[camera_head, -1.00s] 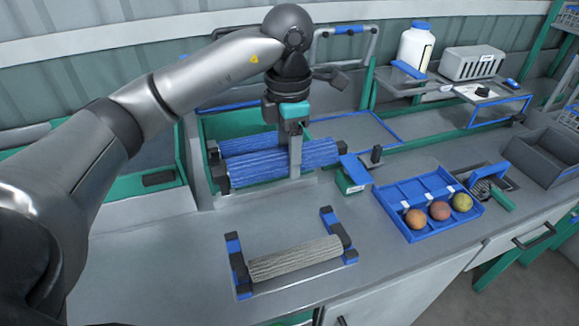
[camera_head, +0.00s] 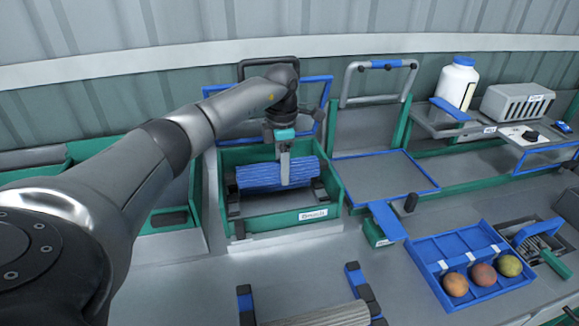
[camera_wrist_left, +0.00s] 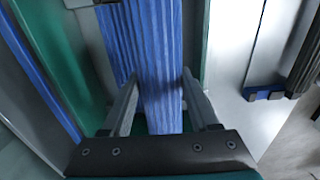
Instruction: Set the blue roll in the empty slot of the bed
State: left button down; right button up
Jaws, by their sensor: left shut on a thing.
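The blue roll (camera_head: 258,178) lies lengthwise across the green-sided bed (camera_head: 268,224) in the head view. My left gripper (camera_head: 285,178) points down and is shut on it near its middle. In the left wrist view the blue roll (camera_wrist_left: 160,75) runs between the two fingers (camera_wrist_left: 163,103). A second blue roll (camera_wrist_left: 115,35) shows just beside it there; in the head view it is mostly hidden behind the held one. Dark end supports (camera_head: 236,207) stand at the bed's sides. I cannot tell whether the held roll touches its supports. My right gripper is out of view.
A grey roll (camera_head: 325,317) lies in a blue-and-black cradle (camera_head: 358,284) at the front of the counter. To the right are a blue-edged tray (camera_head: 375,177), a blue fruit box (camera_head: 440,250), and a white bottle (camera_head: 457,85). Bare counter lies before the bed.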

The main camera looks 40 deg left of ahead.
pick_arm(q)
jog(key=shift+f+b, duration=2.4)
jog(key=shift+f, duration=0.35)
jog(key=shift+f+b, duration=0.55)
jog(key=shift+f, duration=0.5)
jog(key=shift+f+b, duration=0.3)
jog(key=shift+f, duration=0.3)
jog(key=shift+c, duration=0.3)
grip_release()
jog(key=c, duration=0.3)
jog(key=shift+r, duration=0.15)
jog(key=shift+r+p, duration=3.1)
jog(key=shift+r, duration=0.3)
jog(key=shift+d, duration=0.1)
